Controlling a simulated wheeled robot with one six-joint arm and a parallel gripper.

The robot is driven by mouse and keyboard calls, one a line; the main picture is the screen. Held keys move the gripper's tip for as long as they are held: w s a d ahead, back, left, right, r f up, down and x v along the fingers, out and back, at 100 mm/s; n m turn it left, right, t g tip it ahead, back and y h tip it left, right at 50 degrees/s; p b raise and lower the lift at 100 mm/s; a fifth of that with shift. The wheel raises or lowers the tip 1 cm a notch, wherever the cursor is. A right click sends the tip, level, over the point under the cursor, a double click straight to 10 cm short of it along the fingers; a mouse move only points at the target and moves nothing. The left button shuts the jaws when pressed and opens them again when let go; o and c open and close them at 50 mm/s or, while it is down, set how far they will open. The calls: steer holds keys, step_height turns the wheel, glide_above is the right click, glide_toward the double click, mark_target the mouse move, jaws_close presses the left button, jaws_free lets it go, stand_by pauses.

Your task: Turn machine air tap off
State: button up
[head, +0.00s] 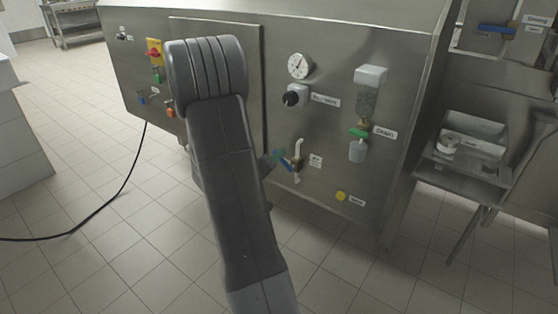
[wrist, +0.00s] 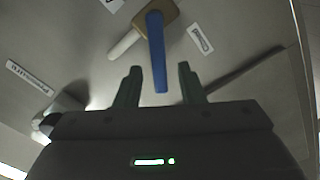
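The tap with a blue lever (wrist: 156,50) and a brass-coloured body (wrist: 160,14) is on the steel panel at the top of the wrist view. A white pipe (wrist: 124,45) runs from it. In the head view the tap's white pipe (head: 300,147) and brass part show beside a small, unreadable label. My gripper (wrist: 158,68) is open, its two greenish fingers apart. The lever's free end appears between the fingers in the picture; I cannot tell whether they touch it. In the head view my gripper (head: 277,158) is at the tap, partly hidden by my arm.
The panel (head: 350,25) also carries a gauge (head: 300,66), a black knob (head: 291,98), a filter bowl (head: 368,95) with a green drain valve (head: 359,133), and a yellow button (head: 341,196). A black cable (head: 105,205) lies on the tiled floor at left.

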steer(key=shift+x, duration=1)
jaws_close()
